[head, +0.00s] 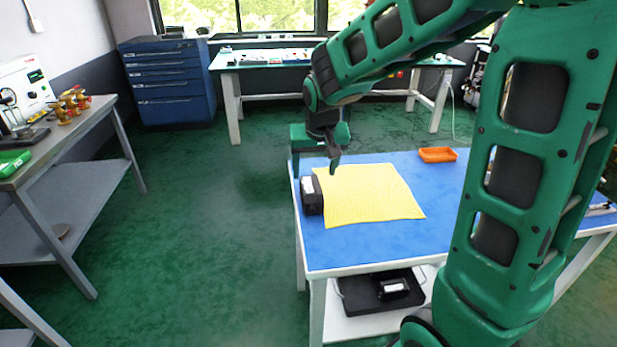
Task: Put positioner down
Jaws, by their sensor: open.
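The positioner (312,196), a small black box with a pale label on its side, rests on the blue table top (340,244) near its left edge. Its right side meets or slightly overlaps the left edge of the yellow cloth (372,193); I cannot tell which. My gripper (316,172) is open, pointing down just above and behind the positioner. One dark finger hangs over the cloth, the other side near the table's left edge. I see no contact between the fingers and the positioner.
An orange tray (437,155) sits at the table's back. A black tray (380,293) lies on its lower shelf. A grey bench (75,135) with brass fittings (70,103) stands left. A blue drawer cabinet (168,82) and another bench stand behind. The green floor between is clear.

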